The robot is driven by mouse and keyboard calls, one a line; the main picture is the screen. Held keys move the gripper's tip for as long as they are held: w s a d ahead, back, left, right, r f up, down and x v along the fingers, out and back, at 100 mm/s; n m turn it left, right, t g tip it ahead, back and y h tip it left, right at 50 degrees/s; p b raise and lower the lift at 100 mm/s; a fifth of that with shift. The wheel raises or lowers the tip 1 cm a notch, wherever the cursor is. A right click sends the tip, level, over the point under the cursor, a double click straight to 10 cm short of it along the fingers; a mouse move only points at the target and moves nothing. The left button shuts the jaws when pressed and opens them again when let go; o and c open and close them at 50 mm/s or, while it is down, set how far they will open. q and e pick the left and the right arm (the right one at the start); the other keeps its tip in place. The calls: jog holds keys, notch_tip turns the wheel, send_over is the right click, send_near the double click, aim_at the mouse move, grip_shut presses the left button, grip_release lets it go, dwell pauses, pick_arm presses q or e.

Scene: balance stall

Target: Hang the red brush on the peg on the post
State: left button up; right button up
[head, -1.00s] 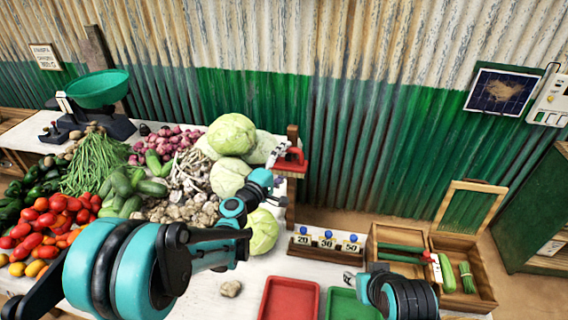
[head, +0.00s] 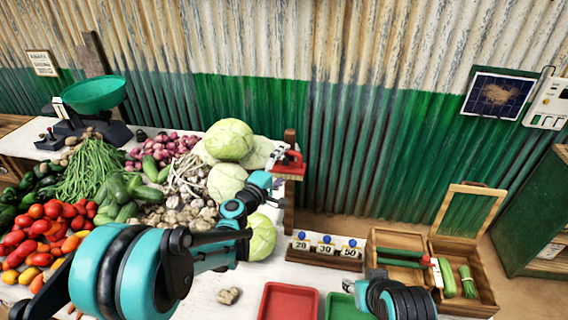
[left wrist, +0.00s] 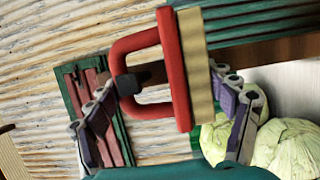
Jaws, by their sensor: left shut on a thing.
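The red brush (head: 291,161) is at the upper part of the wooden post (head: 289,203) in the head view. My left gripper (head: 277,154) is shut on it. In the left wrist view the brush (left wrist: 175,70) shows a red looped handle and tan bristles, with my left gripper's fingers (left wrist: 170,84) on either side. A small dark block (left wrist: 128,87) overlaps the handle loop. I cannot tell whether it is the peg's end, or whether the peg passes through the loop. My right gripper (head: 350,286) is low at the right, its jaw opening unclear.
Cabbages (head: 229,140) and other vegetables are heaped left of the post. A rack of marked weights (head: 325,250), a red tray (head: 290,303) and a wooden crate (head: 467,285) are to the right. A green corrugated wall (head: 390,150) stands behind.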

pick_arm(q)
jog(key=o, duration=1.3)
jog(key=s+a+f+m+g+y, duration=0.1)
jog(key=s+a+f+m+g, duration=0.2)
jog(key=s, duration=0.8)
jog(key=s+a+f+m+g+y, duration=0.15)
jog(key=s+a+m, duration=0.3)
jog(key=s, duration=0.75)
jog(key=s+a+f+m+g+y, duration=0.1)
jog(key=s+a+y, duration=0.1)
jog(key=s+a, duration=0.1)
jog(key=s+a+f+m+g+y, duration=0.1)
jog(key=s+a+f+m+y, duration=0.1)
jog(key=s+a, duration=0.2)
jog(key=s+a+f+m+g+y+b, duration=0.1)
jog(key=s+a+g+y, duration=0.1)
jog(key=s, duration=0.3)
jog(key=shift+s+a+f+y, duration=0.1)
jog(key=shift+s+a+y, duration=0.1)
jog(key=shift+a, duration=0.25)
jog(key=shift+s+a+f+y, duration=0.1)
jog(key=shift+a+y, duration=0.05)
jog(key=shift+a, duration=0.25)
